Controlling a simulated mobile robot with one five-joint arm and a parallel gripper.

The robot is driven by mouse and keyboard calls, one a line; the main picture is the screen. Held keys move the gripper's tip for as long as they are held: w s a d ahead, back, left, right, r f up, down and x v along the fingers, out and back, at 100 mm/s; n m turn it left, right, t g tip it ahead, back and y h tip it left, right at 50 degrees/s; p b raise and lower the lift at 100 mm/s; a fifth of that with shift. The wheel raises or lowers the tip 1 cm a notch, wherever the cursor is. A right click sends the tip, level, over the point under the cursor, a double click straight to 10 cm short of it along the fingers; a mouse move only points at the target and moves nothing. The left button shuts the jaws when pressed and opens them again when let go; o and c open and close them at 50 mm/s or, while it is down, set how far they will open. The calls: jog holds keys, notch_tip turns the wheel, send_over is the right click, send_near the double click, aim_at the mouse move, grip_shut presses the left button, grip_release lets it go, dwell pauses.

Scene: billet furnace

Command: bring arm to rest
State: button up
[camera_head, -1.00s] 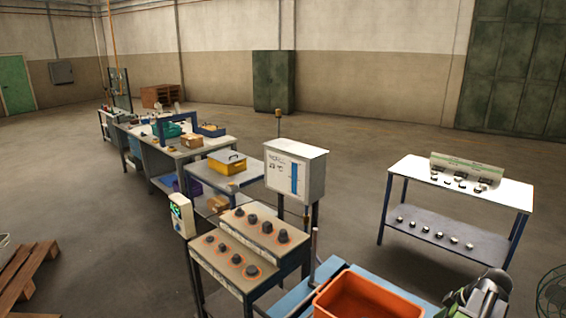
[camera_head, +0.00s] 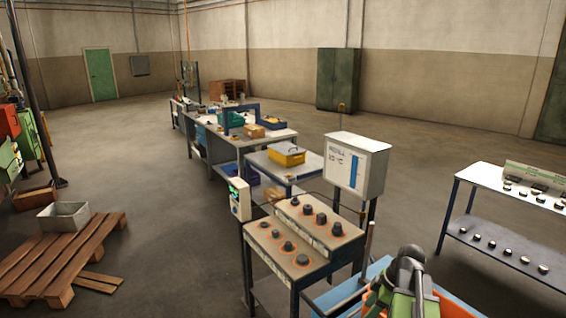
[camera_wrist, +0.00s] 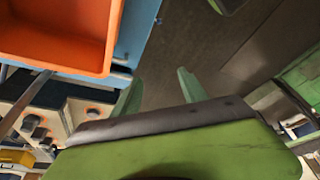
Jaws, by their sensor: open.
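My arm (camera_head: 405,280) shows in green and dark grey at the bottom right of the head view, in front of the orange bin. In the wrist view my gripper (camera_wrist: 158,92) has its two green fingers spread apart with nothing between them. Beyond the fingers are the dark floor and, at the upper left, the orange bin (camera_wrist: 55,45) on a blue surface (camera_wrist: 135,35). In the head view the arm hides most of the bin, and the fingertips cannot be made out there.
A stepped stand with dark knobs (camera_head: 300,238) stands left of the arm, with a white box (camera_head: 355,165) behind it. A white-topped table (camera_head: 515,187) with small parts is at right. A wooden pallet (camera_head: 60,255) lies at left. Floor between pallet and stand is clear.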

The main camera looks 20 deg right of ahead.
jog(key=w+a+f+m+h+b, duration=0.1)
jog(key=a+f+m, duration=0.1)
jog(key=a, duration=0.7)
jog(key=w+a+f+m+g+h+b, duration=0.1)
jog(key=a+m, duration=0.4)
jog(key=a, duration=0.5)
jog(key=w+a+f+m+g+h+b, duration=0.1)
jog(key=a+f+m+b, duration=0.1)
jog(key=a, duration=0.8)
jog(key=shift+w+f+m, duration=0.15)
jog(key=shift+f+m, duration=0.65)
jog(key=shift+m, duration=0.1)
